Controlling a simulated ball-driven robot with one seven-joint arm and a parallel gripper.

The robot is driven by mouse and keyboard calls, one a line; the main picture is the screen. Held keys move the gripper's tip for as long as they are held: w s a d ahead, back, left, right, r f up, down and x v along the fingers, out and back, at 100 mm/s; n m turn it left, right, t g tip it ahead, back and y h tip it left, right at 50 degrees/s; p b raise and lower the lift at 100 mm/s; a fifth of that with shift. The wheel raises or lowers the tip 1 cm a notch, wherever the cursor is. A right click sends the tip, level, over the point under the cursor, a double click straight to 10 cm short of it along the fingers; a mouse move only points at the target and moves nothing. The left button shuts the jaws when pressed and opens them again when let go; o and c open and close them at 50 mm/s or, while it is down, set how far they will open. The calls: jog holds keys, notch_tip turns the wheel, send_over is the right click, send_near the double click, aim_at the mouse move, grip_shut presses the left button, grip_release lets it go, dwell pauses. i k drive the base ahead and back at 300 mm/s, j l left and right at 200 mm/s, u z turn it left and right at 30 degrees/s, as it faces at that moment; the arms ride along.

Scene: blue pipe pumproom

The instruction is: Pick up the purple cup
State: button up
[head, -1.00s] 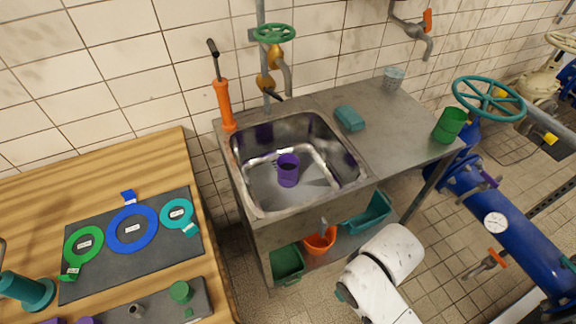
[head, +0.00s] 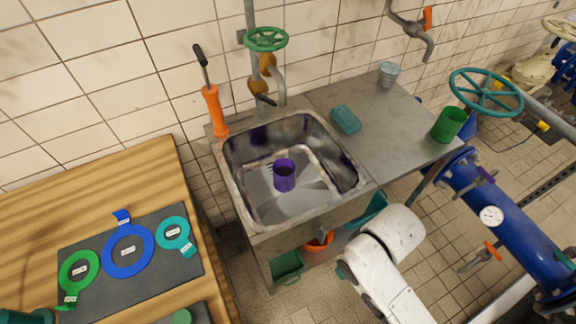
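The purple cup (head: 284,175) stands inside the metal sink basin (head: 349,199), near its middle. It looks upright with its dark opening facing up. White links of my arm show at the bottom right of the sink, below the counter's front edge. My gripper is not in the head view, so its state and its distance to the cup do not show.
A green cup (head: 448,124), a teal sponge (head: 346,119) and a clear glass (head: 388,74) stand on the counter right of the basin. An orange pump (head: 214,110) and a tap with a green handwheel (head: 265,39) rise behind it. Blue pipework (head: 510,222) is at right.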

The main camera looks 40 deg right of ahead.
aim_at(283, 169)
jog(key=i+j+z, duration=0.1)
jog(key=i+z, duration=0.3)
jog(key=i, duration=0.45)
